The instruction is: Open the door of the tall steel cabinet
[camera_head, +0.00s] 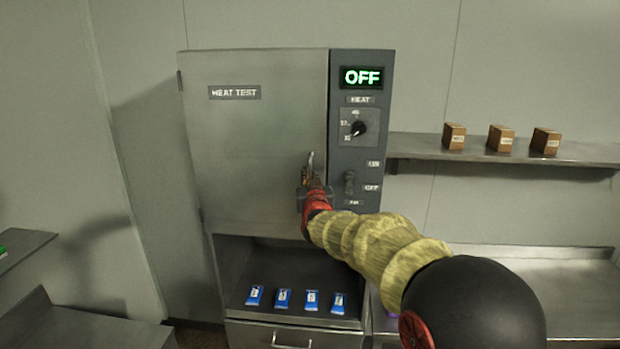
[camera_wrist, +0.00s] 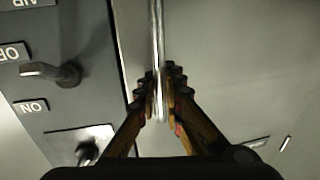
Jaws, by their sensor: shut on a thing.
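The tall steel cabinet stands in the middle of the head view. Its door (camera_head: 255,130), labelled "HEAT TEST", looks shut, flush with the dark control panel (camera_head: 345,160) on its right. The upright bar handle (camera_head: 311,160) is near the door's lower right edge, partly hidden by my gripper. My gripper (camera_head: 308,182) is at this handle. In the wrist view the fingers of my gripper (camera_wrist: 160,95) close on both sides of the metal bar handle (camera_wrist: 157,35), near its end.
The panel carries an "OFF" display (camera_head: 361,77), a heat knob (camera_head: 358,128) and a toggle switch (camera_head: 349,182). Several blue packets (camera_head: 283,298) lie in the open bay below the door. A shelf (camera_head: 420,148) with brown boxes (camera_head: 501,138) is at right. Left of the door is bare wall.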

